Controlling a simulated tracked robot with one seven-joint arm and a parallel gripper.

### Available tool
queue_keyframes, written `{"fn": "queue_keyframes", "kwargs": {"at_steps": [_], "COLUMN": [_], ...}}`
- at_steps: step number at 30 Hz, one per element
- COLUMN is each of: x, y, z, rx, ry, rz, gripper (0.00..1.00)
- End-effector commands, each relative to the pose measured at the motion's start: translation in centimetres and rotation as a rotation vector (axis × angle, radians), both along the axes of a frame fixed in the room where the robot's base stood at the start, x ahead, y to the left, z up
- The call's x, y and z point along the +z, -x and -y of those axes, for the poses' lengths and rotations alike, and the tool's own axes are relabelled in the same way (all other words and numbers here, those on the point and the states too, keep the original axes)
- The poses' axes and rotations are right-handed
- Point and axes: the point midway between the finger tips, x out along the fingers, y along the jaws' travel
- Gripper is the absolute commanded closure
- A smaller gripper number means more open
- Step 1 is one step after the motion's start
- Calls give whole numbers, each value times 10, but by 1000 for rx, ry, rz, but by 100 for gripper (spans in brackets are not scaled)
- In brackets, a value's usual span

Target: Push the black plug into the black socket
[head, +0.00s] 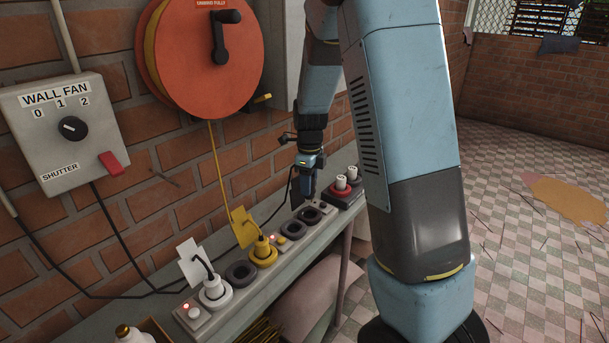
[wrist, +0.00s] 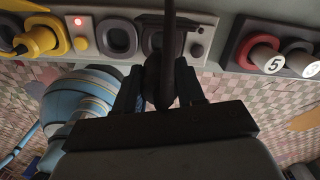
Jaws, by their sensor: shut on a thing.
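My gripper (head: 303,198) is over the far part of the socket strip, pointing down. In the wrist view its two fingers (wrist: 160,90) are shut on the black plug (wrist: 158,82), whose dark cord runs up the picture. A dark flat piece (wrist: 182,38) lies behind the cord. Dark sockets sit just below my gripper in the head view, one farther (head: 311,214) and one nearer (head: 293,229). In the wrist view one dark socket (wrist: 118,38) is clear, and another (wrist: 150,40) is partly hidden by the cord and flat piece. Whether the plug touches a socket cannot be told.
A yellow plug (head: 263,250) and a white plug (head: 213,288) stand in the strip, with another dark socket (head: 241,274) between them. A red socket with a white plug (head: 341,182) is at the far end. The brick wall with its fan box (head: 65,130) and orange reel (head: 200,60) borders the left.

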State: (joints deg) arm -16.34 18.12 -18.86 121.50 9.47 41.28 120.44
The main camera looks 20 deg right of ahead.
Motion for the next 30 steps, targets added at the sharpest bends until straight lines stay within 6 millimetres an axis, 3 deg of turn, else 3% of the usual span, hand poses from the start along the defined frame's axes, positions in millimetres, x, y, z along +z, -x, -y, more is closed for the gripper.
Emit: {"fn": "queue_keyframes", "kwargs": {"at_steps": [21,30], "x": [-46,-55], "y": [0,0], "z": [-2,-2], "rx": [3,4], "ry": [0,0], "rz": [-1,-1], "gripper": [92,92]}}
